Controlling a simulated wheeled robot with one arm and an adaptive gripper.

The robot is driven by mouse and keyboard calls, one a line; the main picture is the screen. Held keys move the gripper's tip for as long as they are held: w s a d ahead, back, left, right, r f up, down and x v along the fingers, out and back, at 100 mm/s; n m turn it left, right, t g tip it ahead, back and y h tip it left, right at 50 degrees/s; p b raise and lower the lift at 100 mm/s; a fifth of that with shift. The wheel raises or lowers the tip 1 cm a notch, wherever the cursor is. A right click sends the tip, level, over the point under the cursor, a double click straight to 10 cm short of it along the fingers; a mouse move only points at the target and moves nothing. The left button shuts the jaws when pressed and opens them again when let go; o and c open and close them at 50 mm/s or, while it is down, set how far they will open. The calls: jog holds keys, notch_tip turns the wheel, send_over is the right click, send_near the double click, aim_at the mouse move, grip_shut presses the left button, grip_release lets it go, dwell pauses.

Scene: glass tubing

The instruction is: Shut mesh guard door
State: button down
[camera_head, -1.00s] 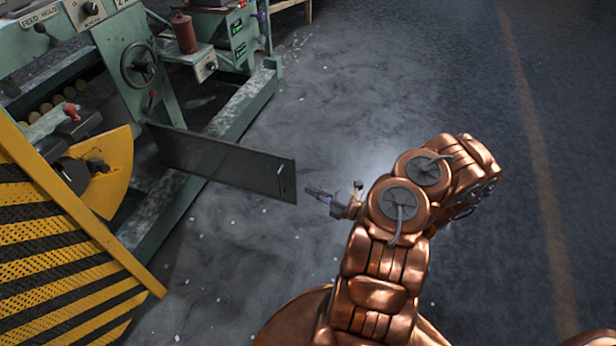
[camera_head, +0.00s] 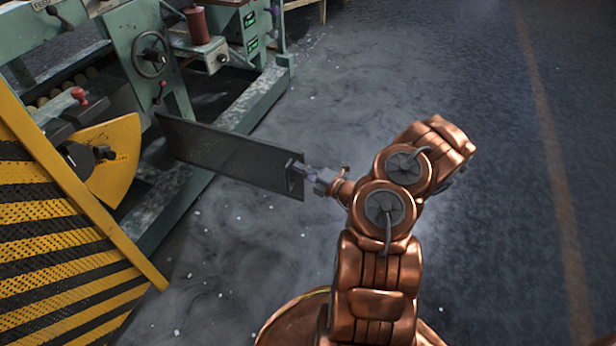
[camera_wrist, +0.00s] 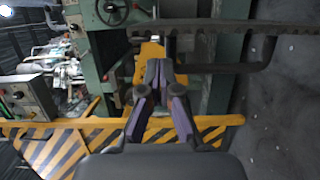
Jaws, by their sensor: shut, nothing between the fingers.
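The mesh guard door (camera_head: 225,155) is a dark flat panel standing out from the green machine, open over the floor, in the head view. A dark bar handle (camera_head: 290,176) is near its free right end. My gripper (camera_head: 307,172) is at that end, right beside the handle; I cannot tell whether it touches. In the wrist view the door shows as a dark band (camera_wrist: 215,28) across the top, with the handle (camera_wrist: 235,68) below it. The closed fingertips (camera_wrist: 160,68) are by the handle's left end, with nothing between them.
A yellow-and-black striped perforated panel (camera_head: 60,250) stands at the lower left, beside a yellow curved plate (camera_head: 115,160). The green machine (camera_head: 115,50) has a handwheel (camera_head: 151,55). The floor (camera_head: 470,110) to the right is clear.

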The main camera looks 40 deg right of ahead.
jog(key=shift+w+d, duration=0.6)
jog(key=shift+d, duration=0.3)
